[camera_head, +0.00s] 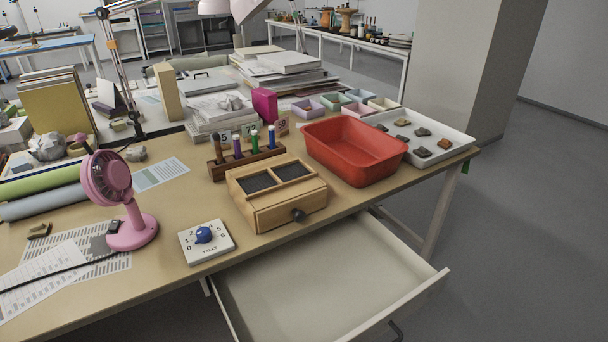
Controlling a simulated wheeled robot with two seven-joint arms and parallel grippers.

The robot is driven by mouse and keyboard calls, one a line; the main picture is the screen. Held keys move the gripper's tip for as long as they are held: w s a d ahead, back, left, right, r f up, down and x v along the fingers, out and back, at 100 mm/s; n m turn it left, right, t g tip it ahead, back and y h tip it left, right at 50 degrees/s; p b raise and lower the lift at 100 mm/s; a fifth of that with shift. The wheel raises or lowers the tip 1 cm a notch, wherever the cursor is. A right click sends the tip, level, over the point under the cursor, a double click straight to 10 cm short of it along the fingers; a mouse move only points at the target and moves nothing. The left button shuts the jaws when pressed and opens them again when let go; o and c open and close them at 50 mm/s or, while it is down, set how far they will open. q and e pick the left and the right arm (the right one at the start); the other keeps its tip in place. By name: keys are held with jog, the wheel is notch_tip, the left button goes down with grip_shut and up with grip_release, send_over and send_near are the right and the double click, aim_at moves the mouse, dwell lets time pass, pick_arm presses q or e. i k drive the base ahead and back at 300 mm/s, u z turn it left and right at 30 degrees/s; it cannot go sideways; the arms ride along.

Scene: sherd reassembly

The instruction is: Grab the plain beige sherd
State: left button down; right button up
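Several small sherds lie apart on a white tray (462,152) at the right end of the table. Most look dark grey-brown, such as the sherd (421,152) near the tray's front. A small tan-grey sherd (403,122) lies toward the back of the tray. They are too small for me to tell which one is plain beige. Neither of my grippers shows in this view.
A red basin (352,160) stands just left of the tray. A wooden box (277,200), a rack of coloured tubes (240,160), a tally dial (206,240) and a pink fan (130,225) stand further left. An open empty drawer (330,275) juts out in front.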

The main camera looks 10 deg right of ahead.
aim_at(42, 229)
jog(key=u, duration=2.7)
jog(key=i, duration=0.75)
jog(key=z, duration=0.7)
